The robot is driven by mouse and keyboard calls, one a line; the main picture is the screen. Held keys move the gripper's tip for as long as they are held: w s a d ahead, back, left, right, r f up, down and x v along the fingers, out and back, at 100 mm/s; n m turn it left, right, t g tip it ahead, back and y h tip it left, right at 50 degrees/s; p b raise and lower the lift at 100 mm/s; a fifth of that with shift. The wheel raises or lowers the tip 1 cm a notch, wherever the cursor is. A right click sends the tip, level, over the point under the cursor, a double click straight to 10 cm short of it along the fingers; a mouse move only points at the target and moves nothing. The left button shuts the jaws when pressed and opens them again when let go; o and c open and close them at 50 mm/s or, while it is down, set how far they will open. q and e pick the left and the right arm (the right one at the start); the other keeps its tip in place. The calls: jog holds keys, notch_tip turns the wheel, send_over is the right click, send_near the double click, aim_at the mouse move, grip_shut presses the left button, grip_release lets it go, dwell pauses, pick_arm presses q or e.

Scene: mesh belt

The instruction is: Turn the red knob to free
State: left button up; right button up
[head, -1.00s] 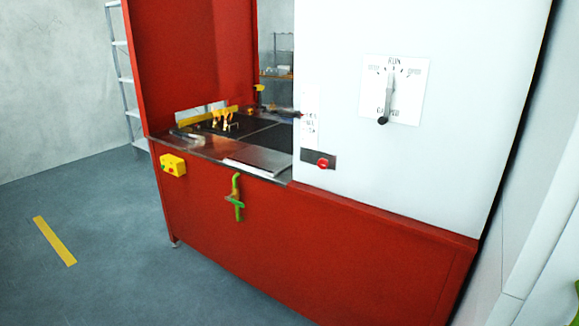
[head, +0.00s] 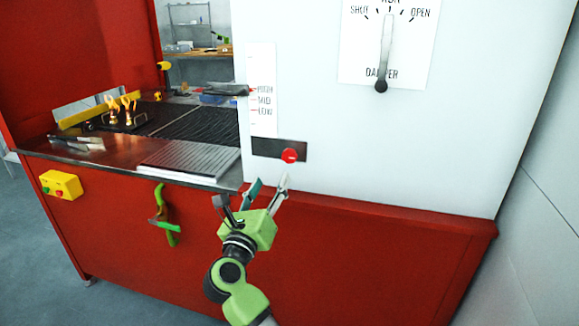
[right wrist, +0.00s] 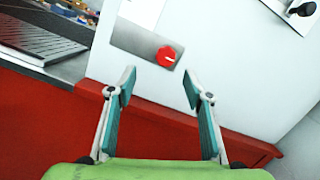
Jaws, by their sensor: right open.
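The red knob (head: 289,155) sits at the right end of a dark plate (head: 263,147) low on the white panel. My right gripper (head: 269,185) is open and empty just below and in front of it, fingers pointing up toward it. In the right wrist view the knob (right wrist: 166,56) lies beyond and between the two open fingertips (right wrist: 160,82), apart from them, with a short pale mark on its face. Any lettering on the plate is too small to read. My left gripper is not in view.
A damper lever (head: 386,50) hangs on the panel above right. A scale (head: 262,95) marked high, mid and low is above the plate. A red ledge (head: 400,210) runs below the panel. The belt opening and metal counter (head: 190,160) are left. A yellow button box (head: 61,186) is farther left.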

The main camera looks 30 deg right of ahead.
notch_tip(320, 180, up, 2)
jog(key=s+m+g+y, duration=0.1)
jog(key=s+m, duration=0.1)
jog(key=m, duration=0.2)
send_near(288, 157)
jog(key=x, duration=0.3)
jog(key=p+x, duration=0.2)
jog(key=x, duration=0.5)
jog(key=shift+s, duration=0.1)
jog(key=shift+w+d, duration=0.3)
jog(key=shift+d, duration=0.1)
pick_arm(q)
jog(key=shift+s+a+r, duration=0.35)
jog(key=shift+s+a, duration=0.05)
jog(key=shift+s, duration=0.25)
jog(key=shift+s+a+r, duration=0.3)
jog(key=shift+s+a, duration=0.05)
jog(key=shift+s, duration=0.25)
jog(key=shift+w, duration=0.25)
pick_arm(e)
jog(key=c, duration=1.1)
